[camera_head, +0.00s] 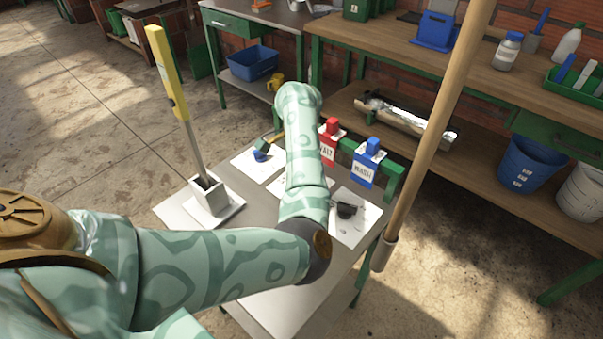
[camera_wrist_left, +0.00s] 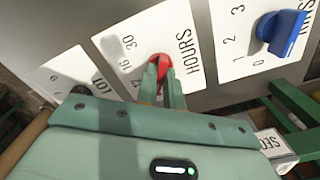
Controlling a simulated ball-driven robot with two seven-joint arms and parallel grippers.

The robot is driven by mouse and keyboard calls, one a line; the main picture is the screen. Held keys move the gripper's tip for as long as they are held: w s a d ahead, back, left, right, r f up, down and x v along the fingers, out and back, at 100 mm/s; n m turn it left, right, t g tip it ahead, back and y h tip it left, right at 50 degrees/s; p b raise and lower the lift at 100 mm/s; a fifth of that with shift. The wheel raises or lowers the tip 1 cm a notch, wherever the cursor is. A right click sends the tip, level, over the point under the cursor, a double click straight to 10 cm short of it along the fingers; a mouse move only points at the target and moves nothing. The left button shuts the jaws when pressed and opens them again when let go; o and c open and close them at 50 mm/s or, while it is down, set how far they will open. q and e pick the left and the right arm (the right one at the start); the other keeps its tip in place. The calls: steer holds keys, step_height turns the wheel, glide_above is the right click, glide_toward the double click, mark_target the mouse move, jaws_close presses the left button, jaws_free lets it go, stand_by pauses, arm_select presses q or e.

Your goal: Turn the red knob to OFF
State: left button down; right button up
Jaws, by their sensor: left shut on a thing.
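I cannot read an OFF mark there. My left gripper (camera_wrist_left: 161,82) has its two green fingers closed on the red knob. In the head view my left arm covers the red knob and the gripper.
Beside it are a blue knob (camera_wrist_left: 280,30) and a black knob (camera_wrist_left: 80,90), each on a white plate. The panel (camera_head: 172,212) also carries a yellow-handled lever (camera_head: 166,70), a red block (camera_head: 329,140) and a blue block (camera_head: 365,165). A wooden pole (camera_head: 440,130) stands right.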

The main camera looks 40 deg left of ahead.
arm_select(q)
steer(key=shift+r+n, duration=0.1)
steer(key=shift+n, duration=0.5)
arm_select(e)
steer(key=shift+s+f, duration=0.2)
steer(key=shift+f, duration=0.15)
arm_select(q)
steer(key=c, duration=1.5)
jaws_free()
